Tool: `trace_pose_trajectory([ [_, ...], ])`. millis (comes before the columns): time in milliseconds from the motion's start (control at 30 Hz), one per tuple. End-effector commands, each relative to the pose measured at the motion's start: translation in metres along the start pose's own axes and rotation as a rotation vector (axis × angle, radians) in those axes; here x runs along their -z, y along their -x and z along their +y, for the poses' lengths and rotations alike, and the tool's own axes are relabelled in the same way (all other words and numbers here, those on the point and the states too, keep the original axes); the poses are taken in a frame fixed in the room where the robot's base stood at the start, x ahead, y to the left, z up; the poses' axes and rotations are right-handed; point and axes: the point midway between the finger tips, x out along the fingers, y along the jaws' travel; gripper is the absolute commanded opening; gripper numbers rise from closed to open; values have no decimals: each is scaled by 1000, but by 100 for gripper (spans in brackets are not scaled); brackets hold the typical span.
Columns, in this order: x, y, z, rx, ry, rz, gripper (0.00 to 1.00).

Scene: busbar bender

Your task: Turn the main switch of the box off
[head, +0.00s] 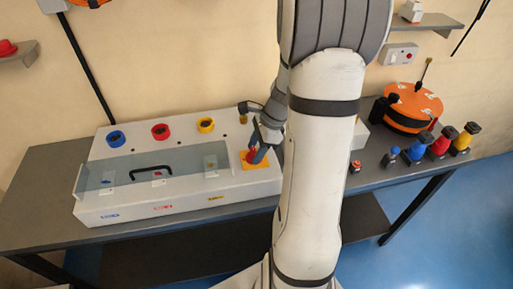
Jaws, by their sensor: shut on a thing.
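The white box (150,211) sits on the grey table and has a clear lid with a black handle (151,169). Its main switch is a red knob (249,157) on a yellow plate (262,164) at the box's right end. My gripper (253,152) is at the red knob, its fingers shut on it from above. The fingers and wrist cover part of the knob, so its exact turn angle cannot be told.
Blue (115,139), red (160,131) and yellow (206,125) round sockets line the box's back. Blue, red (437,146) and yellow plugs and an orange reel (413,105) stand at the right. My arm hides the table's middle; bare table (40,190) shows at left.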

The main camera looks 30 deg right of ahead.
Motion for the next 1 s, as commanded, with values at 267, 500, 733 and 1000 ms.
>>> trace_pose_trajectory([
  [267,0,1,-1,-16,39,0,24],
  [500,0,1,-2,-71,171,0,24],
  [733,0,1,-3,-151,364,0,24],
  [1000,-1,0,-5,-249,603,1,24],
])
